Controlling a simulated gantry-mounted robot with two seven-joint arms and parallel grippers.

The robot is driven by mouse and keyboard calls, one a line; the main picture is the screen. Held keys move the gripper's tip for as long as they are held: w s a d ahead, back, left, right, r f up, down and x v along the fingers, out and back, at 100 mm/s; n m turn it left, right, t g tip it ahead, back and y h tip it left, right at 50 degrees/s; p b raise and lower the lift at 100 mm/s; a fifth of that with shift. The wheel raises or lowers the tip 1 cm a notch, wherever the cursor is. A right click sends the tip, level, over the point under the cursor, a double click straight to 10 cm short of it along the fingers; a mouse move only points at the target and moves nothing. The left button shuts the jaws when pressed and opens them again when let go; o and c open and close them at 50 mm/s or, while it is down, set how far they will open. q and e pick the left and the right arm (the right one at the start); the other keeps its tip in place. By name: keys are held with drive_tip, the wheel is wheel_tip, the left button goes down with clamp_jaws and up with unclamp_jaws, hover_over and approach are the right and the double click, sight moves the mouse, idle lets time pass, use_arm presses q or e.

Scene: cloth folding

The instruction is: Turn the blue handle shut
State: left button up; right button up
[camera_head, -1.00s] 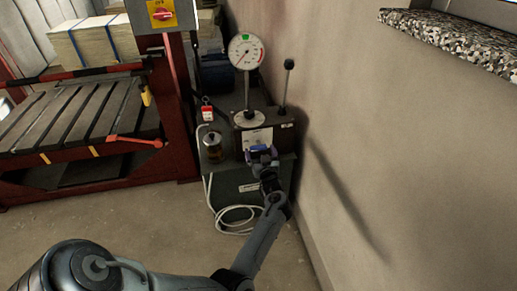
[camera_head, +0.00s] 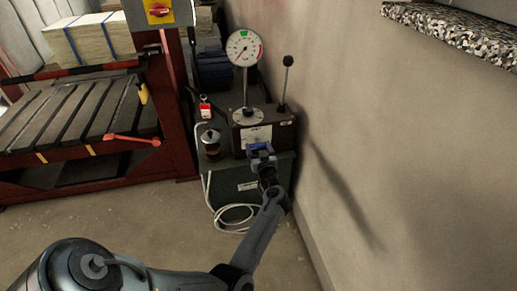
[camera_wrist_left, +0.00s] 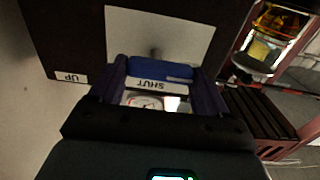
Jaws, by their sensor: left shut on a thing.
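The blue handle (camera_wrist_left: 165,70) shows in the left wrist view, lying across the gap between the two fingers, with an upside-down white SHUT label (camera_wrist_left: 158,83) along its near side. It is in front of a white plate (camera_wrist_left: 185,32) on a dark box. My left gripper (camera_wrist_left: 160,88) is shut on the handle, one finger at each end. In the head view my left gripper (camera_head: 261,150) is at the front of the dark box (camera_head: 284,132) and hides most of the handle. My right gripper is in neither view.
A round gauge (camera_head: 243,48) and an upright black-knobbed lever (camera_head: 285,82) rise from the box. A red press frame (camera_head: 180,110) is left, a bare wall (camera_head: 400,150) right. A white hose (camera_head: 235,214) lies coiled below.

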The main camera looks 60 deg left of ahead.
use_arm(q)
drive_tip(key=shift+r+m+p, duration=0.25)
drive_tip(key=shift+m+p, duration=0.45)
drive_tip(key=shift+p, duration=0.3)
drive_tip(key=m+p, duration=0.2)
drive_tip(key=shift+r+p, duration=0.1)
drive_tip(key=shift+p, duration=0.2)
drive_tip(key=shift+w+m+p, duration=0.15)
drive_tip(key=shift+m+p, duration=0.5)
drive_tip(key=shift+m, duration=0.55)
drive_tip(key=m+p, duration=0.1)
drive_tip(key=m, duration=0.1)
drive_tip(key=shift+w+m, duration=0.1)
drive_tip(key=shift+m, duration=0.2)
drive_tip(key=m+p, duration=0.2)
drive_tip(key=m, duration=0.2)
drive_tip(key=shift+w+d, duration=0.1)
drive_tip(key=m, duration=0.4)
drive_tip(key=shift+w+f+m, duration=0.1)
drive_tip(key=shift+f+m, duration=0.15)
drive_tip(key=shift+m, duration=0.05)
drive_tip(key=shift+f+m, duration=0.1)
drive_tip(key=shift+m, duration=0.4)
drive_tip(key=shift+d, duration=0.1)
